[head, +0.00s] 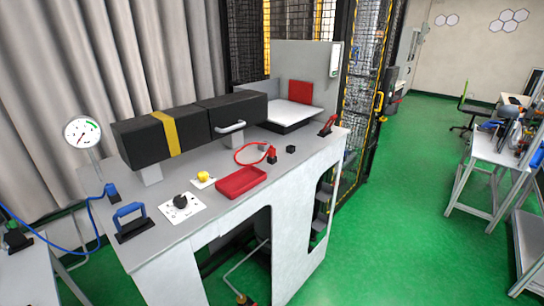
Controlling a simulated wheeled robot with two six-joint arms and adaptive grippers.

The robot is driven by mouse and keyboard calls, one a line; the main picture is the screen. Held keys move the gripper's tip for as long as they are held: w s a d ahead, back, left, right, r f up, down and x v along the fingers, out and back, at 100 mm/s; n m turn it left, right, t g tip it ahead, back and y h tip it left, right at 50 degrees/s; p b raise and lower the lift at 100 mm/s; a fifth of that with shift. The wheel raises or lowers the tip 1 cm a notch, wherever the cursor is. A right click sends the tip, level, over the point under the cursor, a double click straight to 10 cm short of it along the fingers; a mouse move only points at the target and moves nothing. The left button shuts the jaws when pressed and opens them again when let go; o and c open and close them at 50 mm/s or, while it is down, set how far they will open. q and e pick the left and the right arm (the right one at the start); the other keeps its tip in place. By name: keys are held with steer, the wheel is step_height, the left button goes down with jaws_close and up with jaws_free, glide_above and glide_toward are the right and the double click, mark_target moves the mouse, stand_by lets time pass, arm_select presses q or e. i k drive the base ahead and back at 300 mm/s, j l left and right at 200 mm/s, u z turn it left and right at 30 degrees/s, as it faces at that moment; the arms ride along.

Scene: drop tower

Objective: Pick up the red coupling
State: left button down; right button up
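The red coupling appears to be the small red and dark piece (271,155) on the grey bench top (150,205), at the end of a looped red hose (238,158). It stands behind the red tray (255,170) and left of a small black block (291,149). It is small in the picture, so its exact shape is hard to tell. Neither of my grippers shows in the head view, and nothing is seen holding the coupling.
A black box with a yellow band (172,132), a round gauge (82,132), a yellow button (203,176), a black knob (181,201), a blue handle (129,212) and a red lever (328,125) occupy the bench. Green floor (400,220) is clear to the right.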

mark_target(271, 152)
steer(key=u, duration=1.8)
steer(key=l, duration=0.85)
steer(key=i+l, duration=0.15)
steer(key=l, duration=0.65)
